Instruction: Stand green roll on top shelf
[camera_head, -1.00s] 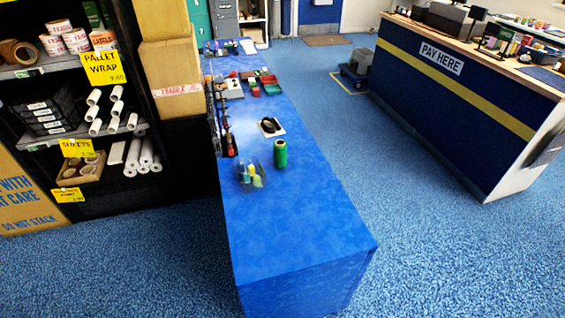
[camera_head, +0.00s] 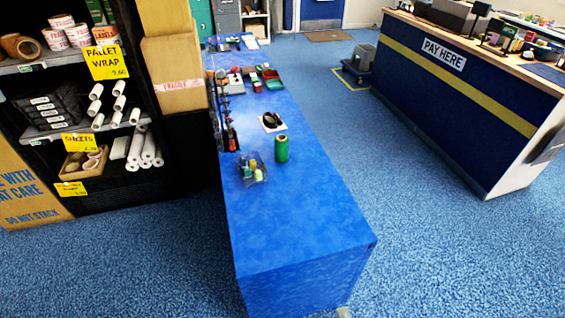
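The green roll (camera_head: 281,149) stands upright on the long blue bench (camera_head: 285,215), right of a clear tub. The black shelf unit is at the left; its highest shelf in view (camera_head: 40,62) carries tape rolls and labelled rolls above a yellow "Pallet wrap" sign. Whether another shelf lies above it is cut off by the frame. My gripper is not in view.
A clear tub of small bottles (camera_head: 251,170) and a black tape on a white card (camera_head: 271,122) are near the roll. Stacked cartons (camera_head: 174,70) stand between shelf and bench. The pay counter (camera_head: 460,90) is at the right. Blue floor between is clear.

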